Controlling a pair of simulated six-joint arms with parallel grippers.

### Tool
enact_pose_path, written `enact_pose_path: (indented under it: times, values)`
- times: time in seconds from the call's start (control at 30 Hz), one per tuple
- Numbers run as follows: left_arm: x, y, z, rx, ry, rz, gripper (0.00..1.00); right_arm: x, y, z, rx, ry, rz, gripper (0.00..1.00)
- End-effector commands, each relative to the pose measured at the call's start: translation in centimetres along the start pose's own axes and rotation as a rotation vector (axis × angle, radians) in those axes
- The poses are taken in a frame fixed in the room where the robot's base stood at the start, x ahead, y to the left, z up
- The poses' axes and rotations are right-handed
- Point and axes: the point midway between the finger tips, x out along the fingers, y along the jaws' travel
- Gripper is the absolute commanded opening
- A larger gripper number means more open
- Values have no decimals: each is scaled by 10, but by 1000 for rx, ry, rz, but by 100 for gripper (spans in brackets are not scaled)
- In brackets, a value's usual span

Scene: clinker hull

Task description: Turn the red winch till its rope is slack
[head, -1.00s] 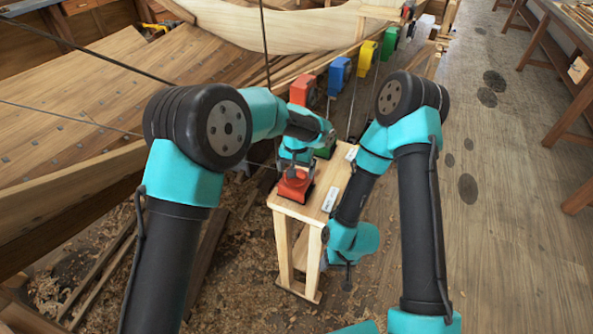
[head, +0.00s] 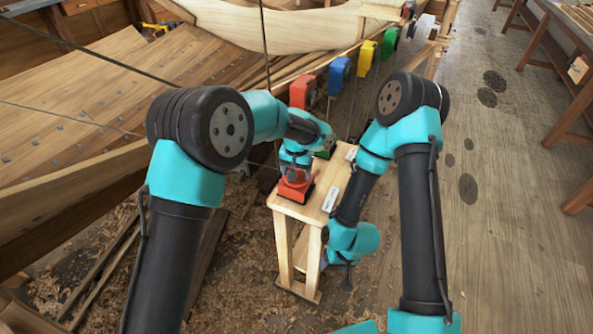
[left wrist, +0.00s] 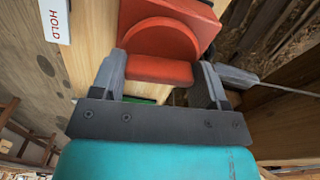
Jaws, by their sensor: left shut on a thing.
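The red winch (head: 296,191) sits on the near end of a wooden stand (head: 290,210). In the left wrist view its red disc (left wrist: 158,40) and red handle bar (left wrist: 158,70) show. My left gripper (head: 296,170) is over the winch, and in the left wrist view its fingers (left wrist: 160,78) are shut on the red handle bar. A thin straight line (left wrist: 285,90) runs off to the right from beside the right finger; I cannot tell how taut it is. My right gripper (head: 348,275) hangs low beside the stand, small and dark.
A green part (head: 326,151) stands behind the red winch, partly hidden by my left arm. White labels (head: 331,199) lie on the stand; one reads HOLD (left wrist: 54,20). Red, blue (head: 339,75), yellow and green blocks hang along the hull (head: 70,200).

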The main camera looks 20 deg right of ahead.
Motion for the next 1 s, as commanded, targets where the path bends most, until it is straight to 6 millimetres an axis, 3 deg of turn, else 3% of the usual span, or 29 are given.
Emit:
enact_pose_path:
  times: [0.43,1.0]
  values:
    - [0,0,0,-104,0,0,44,0,0,0,0,0,0,57]
    - [-1,0,0,-515,1,0,44,0,0,0,0,0,0,57]
